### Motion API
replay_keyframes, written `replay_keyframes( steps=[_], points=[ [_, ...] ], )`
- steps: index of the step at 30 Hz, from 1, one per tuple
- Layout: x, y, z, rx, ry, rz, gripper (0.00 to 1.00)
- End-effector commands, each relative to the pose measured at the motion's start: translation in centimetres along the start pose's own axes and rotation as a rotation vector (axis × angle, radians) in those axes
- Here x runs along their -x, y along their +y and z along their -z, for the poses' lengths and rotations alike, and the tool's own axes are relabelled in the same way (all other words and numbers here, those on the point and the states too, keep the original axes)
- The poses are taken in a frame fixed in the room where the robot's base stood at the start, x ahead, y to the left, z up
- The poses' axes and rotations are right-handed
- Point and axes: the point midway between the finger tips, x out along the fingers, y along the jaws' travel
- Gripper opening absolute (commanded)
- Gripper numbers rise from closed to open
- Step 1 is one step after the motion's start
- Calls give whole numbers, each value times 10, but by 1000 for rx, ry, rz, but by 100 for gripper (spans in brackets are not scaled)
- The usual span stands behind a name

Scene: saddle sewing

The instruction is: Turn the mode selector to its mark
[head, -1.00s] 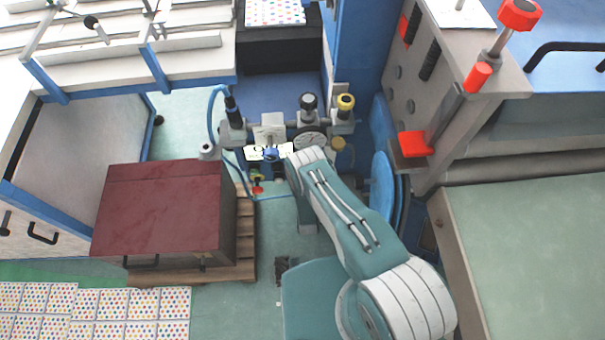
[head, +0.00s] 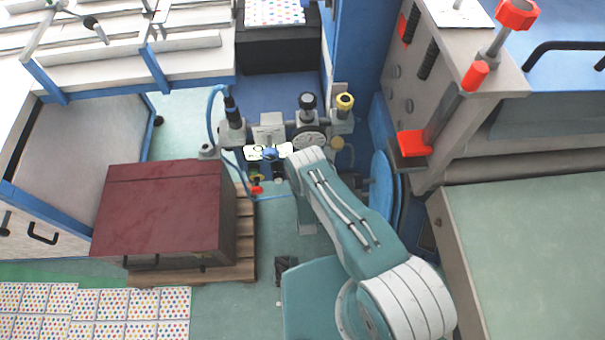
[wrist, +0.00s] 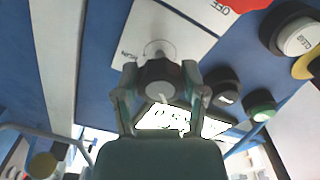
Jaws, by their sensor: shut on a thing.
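The mode selector is a dark round knob (wrist: 162,74) on a white label plate (wrist: 180,30) in the wrist view. The plate bears OFF at the upper right and another word, hard to read, at the left. A thin ring shows on the plate behind the knob. My gripper (wrist: 160,84) has one finger on each side of the knob and is shut on it. The knob's pointer and its mark cannot be made out clearly. In the head view, my forearm reaches the small machine panel and the knob cannot be told apart there.
A black button (wrist: 225,84), a green button (wrist: 261,105) and a white CLEAR button (wrist: 300,38) sit right of the knob. A dark red box (head: 165,210) on a pallet stands left of my arm, a large grey machine (head: 475,100) right.

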Motion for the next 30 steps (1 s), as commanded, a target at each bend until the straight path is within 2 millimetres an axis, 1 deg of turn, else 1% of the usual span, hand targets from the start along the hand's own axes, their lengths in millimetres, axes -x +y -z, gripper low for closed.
replay_keyframes(
  steps=[30],
  points=[
    [-1,-3,1,-964,-2,5,7]
  ],
)
